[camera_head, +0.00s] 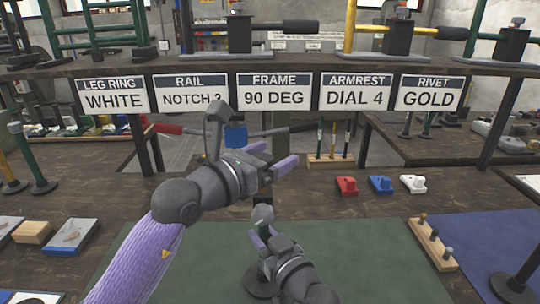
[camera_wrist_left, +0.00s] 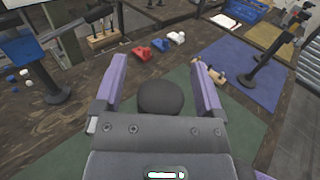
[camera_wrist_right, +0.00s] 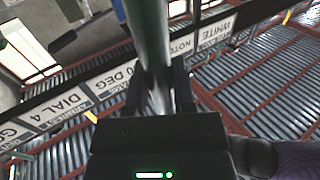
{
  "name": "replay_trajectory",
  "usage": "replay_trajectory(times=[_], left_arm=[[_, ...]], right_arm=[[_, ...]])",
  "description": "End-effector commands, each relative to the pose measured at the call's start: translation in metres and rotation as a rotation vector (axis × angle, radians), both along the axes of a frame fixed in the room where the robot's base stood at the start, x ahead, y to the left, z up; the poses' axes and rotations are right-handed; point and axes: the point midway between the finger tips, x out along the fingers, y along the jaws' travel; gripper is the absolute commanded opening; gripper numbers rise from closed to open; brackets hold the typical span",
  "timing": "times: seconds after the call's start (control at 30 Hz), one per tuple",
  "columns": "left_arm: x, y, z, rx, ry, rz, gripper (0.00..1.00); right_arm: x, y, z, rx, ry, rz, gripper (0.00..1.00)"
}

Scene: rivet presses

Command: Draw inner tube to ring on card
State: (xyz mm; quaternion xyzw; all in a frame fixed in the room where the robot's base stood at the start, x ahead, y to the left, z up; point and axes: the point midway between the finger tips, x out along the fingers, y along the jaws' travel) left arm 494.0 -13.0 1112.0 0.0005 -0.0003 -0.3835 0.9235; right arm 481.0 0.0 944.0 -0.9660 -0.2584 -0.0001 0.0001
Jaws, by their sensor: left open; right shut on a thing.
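A dark green tube (camera_wrist_right: 150,35) runs between the fingers of my right gripper (camera_wrist_right: 160,85) in the right wrist view, with a paler grey section at the fingers. In the head view my right gripper (camera_head: 262,238) is shut on it, low at the centre. A grey rounded end (camera_head: 262,214) shows above the fingers and a dark round foot (camera_head: 262,284) below. My left gripper (camera_head: 275,158) is open above it. In the left wrist view a dark round shape (camera_wrist_left: 160,98) lies between its spread fingers. The LEG RING card (camera_head: 114,95) reads WHITE. No ring markings are readable.
Red (camera_head: 346,186), blue (camera_head: 381,184) and white (camera_head: 413,184) blocks sit right of centre. A wooden peg rack (camera_head: 434,246) stands by the blue mat (camera_head: 485,240). The green mat (camera_head: 370,260) is mostly clear. A shelf with cards crosses the back.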

Motion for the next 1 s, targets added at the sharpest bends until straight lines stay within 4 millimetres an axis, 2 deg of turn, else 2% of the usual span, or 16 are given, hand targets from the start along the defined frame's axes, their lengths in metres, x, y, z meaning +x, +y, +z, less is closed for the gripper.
replay_trajectory(times=[0.03,0.07,0.4,0.47,0.8,0.87,1.0], left_arm=[[0.0,0.0,0.0,0.0,0.0,0.0,0.89],[0.0,0.0,0.0,0.0,0.0,0.0,0.83],[0.0,0.001,0.0,-0.001,0.001,0.0,0.11],[0.0,0.001,0.0,-0.001,0.001,0.0,0.0],[0.0,0.001,0.003,-0.001,0.0,0.001,0.0],[0.0,0.001,0.012,-0.001,-0.001,0.0,0.0],[0.0,0.001,0.049,-0.003,-0.007,0.0,0.0]], right_arm=[[0.0,0.0,0.0,0.0,0.0,0.0,0.0],[0.0,0.0,0.0,0.0,0.0,0.0,0.0],[0.0,0.0,0.0,0.0,0.0,0.0,0.0],[0.0,0.0,0.0,0.0,0.0,0.0,0.0],[0.0,0.0,0.0,0.0,0.0,0.0,0.0],[0.0,0.0,0.0,0.0,0.0,0.0,0.0],[0.0,0.0,0.0,0.0,0.001,-0.001,0.0]])
